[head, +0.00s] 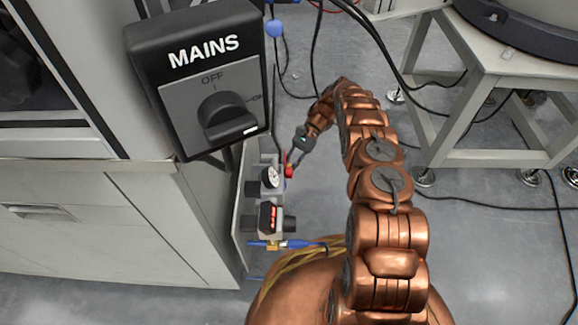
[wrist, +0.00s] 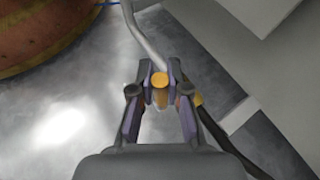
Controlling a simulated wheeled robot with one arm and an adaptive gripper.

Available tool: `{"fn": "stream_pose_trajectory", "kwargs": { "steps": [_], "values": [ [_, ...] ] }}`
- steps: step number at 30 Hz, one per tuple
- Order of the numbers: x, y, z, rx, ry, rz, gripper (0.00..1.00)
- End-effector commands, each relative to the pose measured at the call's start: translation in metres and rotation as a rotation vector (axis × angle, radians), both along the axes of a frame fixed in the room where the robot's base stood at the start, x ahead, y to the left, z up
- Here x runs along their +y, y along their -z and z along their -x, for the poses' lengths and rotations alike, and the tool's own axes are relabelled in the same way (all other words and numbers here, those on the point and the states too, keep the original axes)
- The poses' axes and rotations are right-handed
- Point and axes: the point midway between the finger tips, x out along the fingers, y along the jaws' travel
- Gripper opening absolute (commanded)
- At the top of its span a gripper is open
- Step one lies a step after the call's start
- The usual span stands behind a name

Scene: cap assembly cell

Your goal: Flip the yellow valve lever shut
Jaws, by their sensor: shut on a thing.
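The yellow valve lever (wrist: 160,79) shows in the wrist view as a rounded yellow end between the two fingertips of my gripper (wrist: 160,92). The fingers are closed on it from both sides. A grey pipe runs up and away behind the lever. Another yellow piece (wrist: 197,99) shows beside the right finger; I cannot tell whether it belongs to the same valve. In the head view my gripper (head: 295,161) is low beside the cabinet's side fittings, close to a red part (head: 289,171). The yellow lever itself cannot be made out there, and the valve body is mostly hidden.
A round gauge (head: 270,177) and a unit with a red display (head: 268,217) sit on the cabinet side. The MAINS switch box (head: 198,75) is above them. A metal stand (head: 480,110) is at right. Dark cables cross the floor; the floor between is mostly clear.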

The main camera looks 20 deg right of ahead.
Motion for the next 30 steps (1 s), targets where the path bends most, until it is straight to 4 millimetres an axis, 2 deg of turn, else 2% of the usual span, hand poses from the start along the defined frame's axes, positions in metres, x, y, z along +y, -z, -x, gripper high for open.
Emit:
{"fn": "stream_pose_trajectory", "kwargs": {
  "steps": [1, 2, 9, 30],
  "values": [
    [-0.0013, 0.0014, 0.0005, 0.001, 0.001, 0.003, 0.0],
    [-0.0013, 0.0014, 0.0005, 0.001, 0.001, 0.003, 0.16],
    [-0.0004, 0.0007, 0.0003, 0.0, 0.0, 0.002, 0.41],
    [0.0012, -0.0063, 0.0025, -0.049, 0.0, 0.015, 0.41]
  ]
}}
